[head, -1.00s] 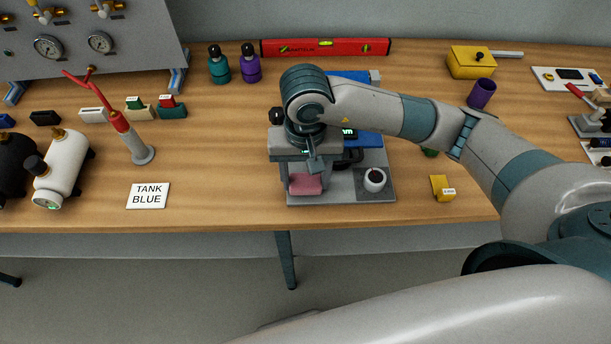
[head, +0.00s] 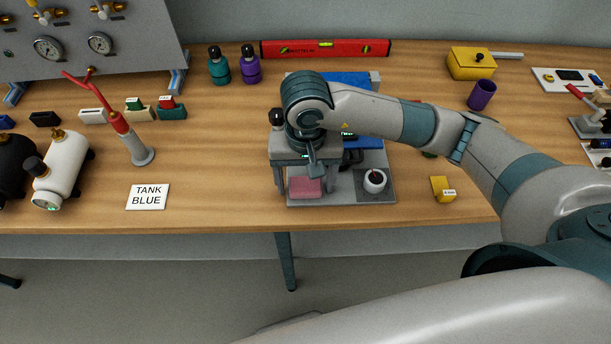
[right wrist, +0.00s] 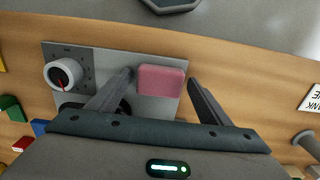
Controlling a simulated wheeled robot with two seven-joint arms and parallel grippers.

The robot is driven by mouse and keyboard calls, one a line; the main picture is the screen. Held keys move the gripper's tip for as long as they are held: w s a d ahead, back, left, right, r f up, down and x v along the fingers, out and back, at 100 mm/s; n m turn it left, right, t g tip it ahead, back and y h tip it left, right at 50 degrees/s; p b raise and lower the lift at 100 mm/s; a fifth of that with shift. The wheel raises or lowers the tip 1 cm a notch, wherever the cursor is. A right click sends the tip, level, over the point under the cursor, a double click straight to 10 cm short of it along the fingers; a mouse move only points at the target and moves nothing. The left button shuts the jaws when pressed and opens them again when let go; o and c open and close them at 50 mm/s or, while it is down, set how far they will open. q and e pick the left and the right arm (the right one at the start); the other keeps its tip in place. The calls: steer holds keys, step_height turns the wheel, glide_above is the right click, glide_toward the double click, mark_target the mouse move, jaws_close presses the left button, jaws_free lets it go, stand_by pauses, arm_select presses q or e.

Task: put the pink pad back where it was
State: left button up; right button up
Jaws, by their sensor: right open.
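The pink pad (head: 305,187) lies on the front left part of a grey base plate (head: 345,199). It also shows in the right wrist view (right wrist: 161,80), between the two fingers and apart from both. My right gripper (head: 305,181) points down over the plate, open, with a finger on either side of the pad; it also shows in the right wrist view (right wrist: 160,85). Whether the pad rests flat on the plate is hard to tell. My left gripper is out of the head view.
A white round knob (head: 374,180) stands on the plate's dark right part. A yellow block (head: 442,189) lies right of the plate. A "TANK BLUE" card (head: 148,196) lies to the left, with bare table between. A red level (head: 325,47) lies at the back.

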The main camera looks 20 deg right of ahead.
mark_target(306, 184)
steer(key=shift+r, duration=0.15)
steer(key=shift+w+r, duration=0.1)
steer(key=shift+r, duration=0.4)
step_height(306, 184, up, 11)
steer(key=b, duration=0.3)
stand_by(0.5)
